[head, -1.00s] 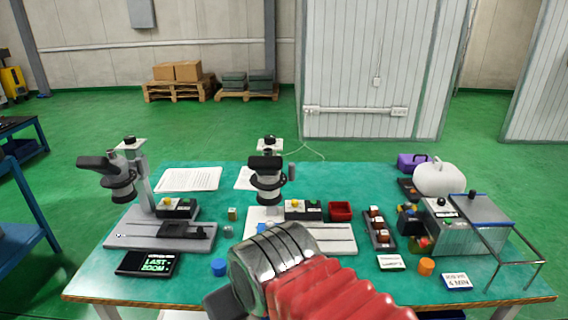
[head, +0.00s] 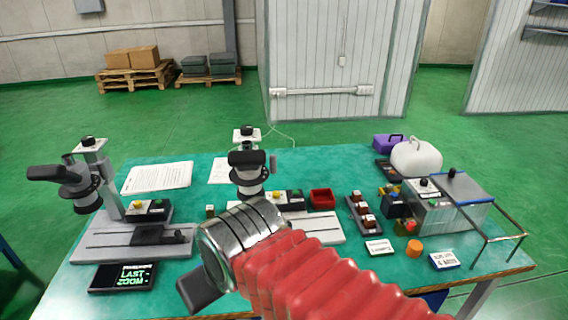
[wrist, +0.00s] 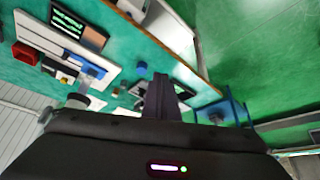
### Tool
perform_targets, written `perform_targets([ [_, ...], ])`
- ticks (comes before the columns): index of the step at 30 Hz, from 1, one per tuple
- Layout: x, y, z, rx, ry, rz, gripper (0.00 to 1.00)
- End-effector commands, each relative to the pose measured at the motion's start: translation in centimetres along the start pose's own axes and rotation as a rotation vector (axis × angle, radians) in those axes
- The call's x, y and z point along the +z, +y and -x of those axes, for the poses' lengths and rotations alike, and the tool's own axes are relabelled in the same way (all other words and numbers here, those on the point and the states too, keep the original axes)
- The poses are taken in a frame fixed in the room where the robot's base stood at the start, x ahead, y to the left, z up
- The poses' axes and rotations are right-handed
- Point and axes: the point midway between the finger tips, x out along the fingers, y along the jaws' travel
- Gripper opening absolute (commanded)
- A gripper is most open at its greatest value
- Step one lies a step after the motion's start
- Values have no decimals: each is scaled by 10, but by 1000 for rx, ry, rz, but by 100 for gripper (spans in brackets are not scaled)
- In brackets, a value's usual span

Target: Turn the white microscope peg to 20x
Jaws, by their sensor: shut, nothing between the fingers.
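The microscope with the white base (head: 322,231) stands mid-table in the head view, its dark head (head: 248,172) upright above the base. A small dark part (head: 273,163) stands at the right of that head; whether it is the peg, and any 20x mark, is too small to tell. My gripper (wrist: 167,85) is shut and empty in the wrist view, its dark fingers apart from the objects. In the head view my arm covers the front of the white base. A second microscope (head: 82,190) with a grey base stands at the left.
A dark screen (head: 123,276) reading "LAST ZOOM" lies at the front left. A red box (head: 321,198), a rack of small blocks (head: 362,215), an orange cylinder (head: 414,248) and a metal-railed tank (head: 462,212) stand to the right. Papers (head: 158,177) lie at the back left.

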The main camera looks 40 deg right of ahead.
Motion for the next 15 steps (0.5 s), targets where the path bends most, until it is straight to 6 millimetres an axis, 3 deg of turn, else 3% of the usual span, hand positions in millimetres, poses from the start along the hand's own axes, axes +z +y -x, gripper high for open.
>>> perform_targets([
  [8,-9,16,-11,-54,-80,-149,0],
  [15,-30,35,-25,-164,-150,-365,0],
])
